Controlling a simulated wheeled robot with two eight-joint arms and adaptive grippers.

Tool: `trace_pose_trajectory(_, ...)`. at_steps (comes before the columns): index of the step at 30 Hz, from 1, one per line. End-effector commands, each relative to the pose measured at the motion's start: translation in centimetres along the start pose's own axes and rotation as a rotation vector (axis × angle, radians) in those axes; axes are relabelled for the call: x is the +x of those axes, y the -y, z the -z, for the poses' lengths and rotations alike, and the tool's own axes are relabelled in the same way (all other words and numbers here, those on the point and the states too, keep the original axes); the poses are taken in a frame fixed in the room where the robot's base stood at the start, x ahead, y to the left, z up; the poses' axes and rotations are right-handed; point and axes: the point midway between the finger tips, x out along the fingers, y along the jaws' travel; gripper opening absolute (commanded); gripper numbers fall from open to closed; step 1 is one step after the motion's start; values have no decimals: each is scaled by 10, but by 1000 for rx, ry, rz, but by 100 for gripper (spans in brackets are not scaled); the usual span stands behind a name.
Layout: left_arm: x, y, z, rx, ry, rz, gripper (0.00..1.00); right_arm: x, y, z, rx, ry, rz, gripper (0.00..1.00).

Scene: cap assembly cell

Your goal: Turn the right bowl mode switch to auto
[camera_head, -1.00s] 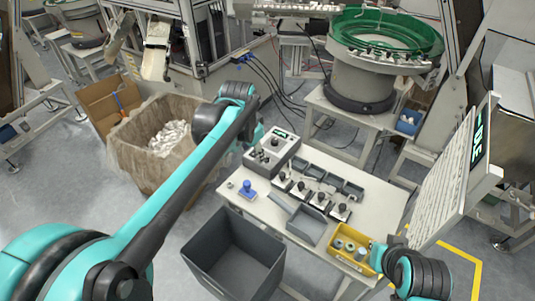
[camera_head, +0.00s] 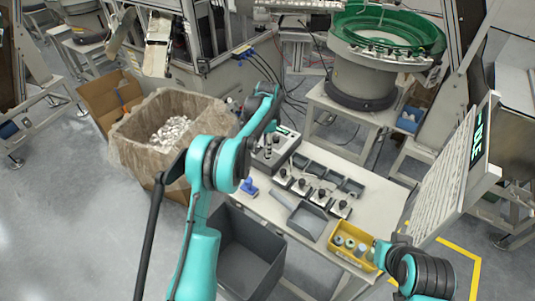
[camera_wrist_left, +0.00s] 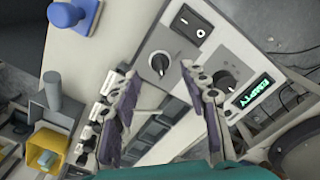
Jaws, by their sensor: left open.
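The grey control box (camera_head: 262,162) stands at the back left of the white table, partly hidden by my left arm. In the left wrist view its panel shows a black knob (camera_wrist_left: 160,63), a second black knob (camera_wrist_left: 226,80), a rocker switch (camera_wrist_left: 190,20) and a green display reading EMPTY (camera_wrist_left: 250,95). I cannot tell which knob is the right bowl mode switch. My left gripper (camera_wrist_left: 160,80) is open and empty over the panel, with the first knob showing between its fingertips. My right gripper is by the yellow bin, its fingers too hidden to judge.
A blue knob on a base (camera_head: 249,188) sits at the table's left edge. Several small black-knobbed units (camera_head: 300,187) stand mid-table. A yellow bin (camera_head: 352,246) holds round parts. A dark grey crate (camera_head: 245,255) stands on the floor. The green bowl feeder (camera_head: 385,30) is behind.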

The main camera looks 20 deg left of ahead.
Motion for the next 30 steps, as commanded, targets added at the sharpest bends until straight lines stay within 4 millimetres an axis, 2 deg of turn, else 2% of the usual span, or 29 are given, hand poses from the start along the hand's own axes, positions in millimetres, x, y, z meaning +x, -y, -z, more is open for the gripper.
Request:
trace_pose_trajectory(1, 11, 0, 0, 0, 0, 0, 45, 4, 0, -3, 0, 0, 0, 0)
trace_pose_trajectory(6, 31, 0, 0, -1, 0, 1, 45, 8, 0, -6, 0, 0, 0, 0)
trace_pose_trajectory(17, 38, 0, 0, -1, 0, 1, 45, 9, 0, -6, 0, 0, 0, 0)
trace_pose_trajectory(19, 38, 0, 0, -1, 0, 1, 32, 9, 0, -6, 0, 0, 0, 0)
trace_pose_trajectory(22, 38, 0, 0, -1, 0, 1, 5, 9, 0, -6, 0, 0, 0, 0)
trace_pose_trajectory(23, 38, 0, 0, -1, 0, 1, 0, 9, 0, -6, 0, 0, 0, 0)
trace_pose_trajectory(30, 38, 0, 0, -7, 0, 1, 0, 8, 0, -6, 0, 0, 0, 0)
